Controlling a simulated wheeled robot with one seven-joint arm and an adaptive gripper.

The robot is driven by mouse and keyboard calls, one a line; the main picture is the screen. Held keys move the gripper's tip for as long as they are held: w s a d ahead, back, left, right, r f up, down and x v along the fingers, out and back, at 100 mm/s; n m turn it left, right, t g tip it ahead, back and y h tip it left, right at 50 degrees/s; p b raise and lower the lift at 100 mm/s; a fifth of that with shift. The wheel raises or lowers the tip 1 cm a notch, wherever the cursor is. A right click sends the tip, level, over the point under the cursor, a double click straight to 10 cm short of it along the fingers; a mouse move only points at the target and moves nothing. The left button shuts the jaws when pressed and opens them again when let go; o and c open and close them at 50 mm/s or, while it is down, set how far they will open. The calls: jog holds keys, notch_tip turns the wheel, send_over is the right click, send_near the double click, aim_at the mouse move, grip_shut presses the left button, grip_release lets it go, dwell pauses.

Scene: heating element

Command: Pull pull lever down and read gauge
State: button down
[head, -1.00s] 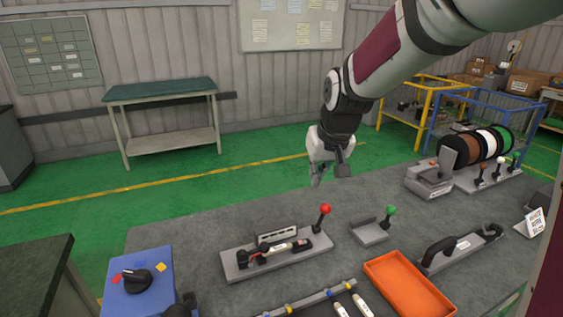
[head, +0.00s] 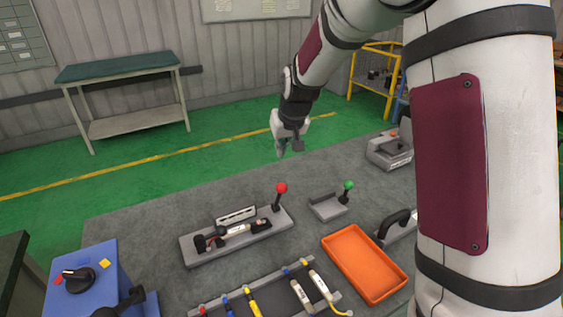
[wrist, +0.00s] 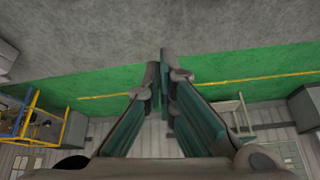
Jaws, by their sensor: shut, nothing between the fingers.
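A lever with a red knob (head: 281,189) stands upright at the right end of a long grey base (head: 190,256) on the table. The base also carries a black-and-white part (head: 238,232). A second lever with a green knob (head: 348,186) stands on a small grey bracket to its right. I cannot tell which lever is the pull lever, and I make out no clear gauge. My gripper (head: 289,153) is shut and empty above the table's far edge, beyond the red knob. In the wrist view its fingers (wrist: 164,68) are together, with bare table ahead.
An orange tray (head: 327,243) lies front right, beside a rack of coloured cables (head: 250,302). A blue box (head: 105,262) with a black knob is at left. My arm hides the right side.

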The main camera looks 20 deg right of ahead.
aim_at(280, 197)
notch_tip(280, 197, down, 9)
jog(key=p, duration=0.2)
jog(key=shift+w+a+p, duration=0.2)
jog(key=shift+p, duration=0.2)
dwell(0.4)
